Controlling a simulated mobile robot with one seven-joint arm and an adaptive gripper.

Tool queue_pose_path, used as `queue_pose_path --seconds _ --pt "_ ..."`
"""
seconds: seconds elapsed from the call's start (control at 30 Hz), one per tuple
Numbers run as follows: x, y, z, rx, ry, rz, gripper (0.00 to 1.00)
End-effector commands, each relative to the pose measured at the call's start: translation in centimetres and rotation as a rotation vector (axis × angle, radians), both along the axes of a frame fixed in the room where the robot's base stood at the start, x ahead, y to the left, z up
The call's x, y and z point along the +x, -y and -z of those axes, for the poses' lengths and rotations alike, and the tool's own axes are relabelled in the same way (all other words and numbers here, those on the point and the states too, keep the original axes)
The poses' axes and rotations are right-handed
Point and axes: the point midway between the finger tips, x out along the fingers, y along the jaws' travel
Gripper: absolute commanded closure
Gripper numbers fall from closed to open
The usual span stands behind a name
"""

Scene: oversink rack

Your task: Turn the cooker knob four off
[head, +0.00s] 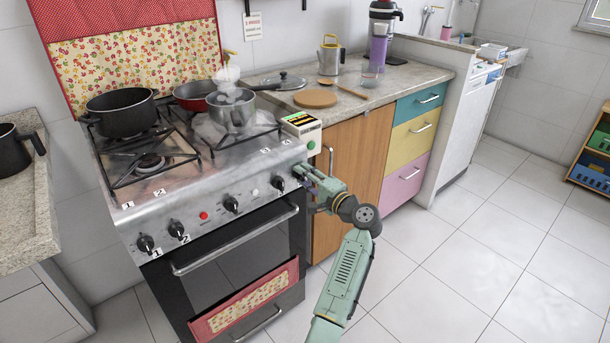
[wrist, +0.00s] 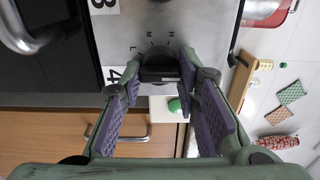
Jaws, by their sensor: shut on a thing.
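The cooker (head: 200,190) stands at the left centre in the head view, with a row of black knobs on its steel front panel. My gripper (head: 303,176) is at the right end of this panel. In the wrist view, cooker knob four (wrist: 160,68) is black and sits beside a label (wrist: 112,75) reading 4. My gripper (wrist: 161,84) has its purple-padded fingers on either side of the knob and is shut on it. The fingers hide this knob in the head view. Small marks show on the panel around the knob; its exact setting is hard to read.
A wooden cupboard door (head: 350,185) is right of the cooker. The tiled floor (head: 450,260) to the right is clear.

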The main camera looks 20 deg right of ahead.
Motion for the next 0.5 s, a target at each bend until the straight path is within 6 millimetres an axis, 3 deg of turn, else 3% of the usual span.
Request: queue_pose_path --seconds 0.43,0.47,0.5 --pt "-0.02 0.02 0.08 0.009 -0.004 0.0 0.99" --pt "-0.02 0.02 0.08 0.009 -0.004 0.0 0.69" --pt "-0.02 0.02 0.07 0.009 -0.004 0.0 0.66"
